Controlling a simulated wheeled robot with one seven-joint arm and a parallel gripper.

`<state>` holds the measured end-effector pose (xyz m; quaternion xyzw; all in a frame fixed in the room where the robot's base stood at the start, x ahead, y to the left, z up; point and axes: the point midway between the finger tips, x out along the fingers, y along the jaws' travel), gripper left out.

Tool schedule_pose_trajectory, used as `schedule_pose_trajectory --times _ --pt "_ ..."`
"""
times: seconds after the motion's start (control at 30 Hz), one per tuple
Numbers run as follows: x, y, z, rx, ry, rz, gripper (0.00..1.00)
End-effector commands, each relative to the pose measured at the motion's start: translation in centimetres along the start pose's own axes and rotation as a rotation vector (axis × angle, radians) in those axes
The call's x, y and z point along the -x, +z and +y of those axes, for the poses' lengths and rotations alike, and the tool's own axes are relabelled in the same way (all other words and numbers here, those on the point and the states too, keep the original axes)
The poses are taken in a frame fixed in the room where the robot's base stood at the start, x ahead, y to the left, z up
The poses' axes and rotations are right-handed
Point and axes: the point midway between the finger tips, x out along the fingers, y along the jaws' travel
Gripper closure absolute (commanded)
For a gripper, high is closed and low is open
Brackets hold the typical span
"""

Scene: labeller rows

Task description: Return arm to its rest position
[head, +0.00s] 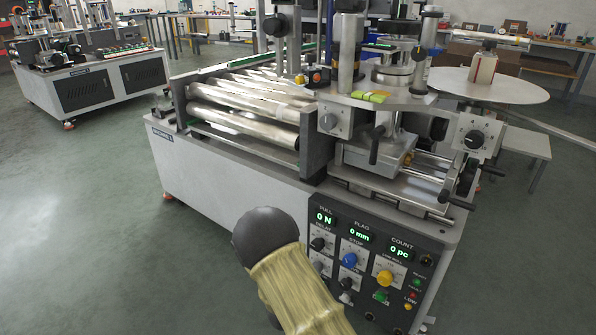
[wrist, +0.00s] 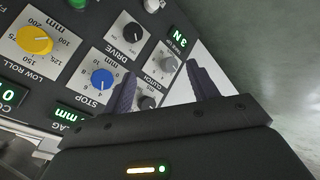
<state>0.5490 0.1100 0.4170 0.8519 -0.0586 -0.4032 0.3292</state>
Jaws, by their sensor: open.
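My gripper (wrist: 160,92) shows in the wrist view with its two dark fingers apart and nothing between them. It is close to the control panel (wrist: 75,60), whose knobs and green displays fill the left and top of that view. In the head view, my arm comes up from the bottom edge in front of the machine and its panel (head: 345,228). The fingers cannot be made out in the head view. The panel carries a blue knob (head: 349,259) and a yellow knob (head: 384,277); both also show in the wrist view.
The labelling machine (head: 225,165) with rollers and handles fills the middle and right. A round white table (head: 500,90) stands behind it at right. A second machine (head: 95,85) stands at back left. The green floor (head: 90,220) at left is clear.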

Motion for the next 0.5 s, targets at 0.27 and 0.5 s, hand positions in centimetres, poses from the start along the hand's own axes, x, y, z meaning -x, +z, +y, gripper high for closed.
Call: schedule_pose_trajectory --times 0.27,0.5 --pt "5.6 -2.1 5.5 -0.222 -0.263 -0.068 0.41" --pt "11.6 -1.6 10.4 -0.344 -0.433 -0.146 0.41"
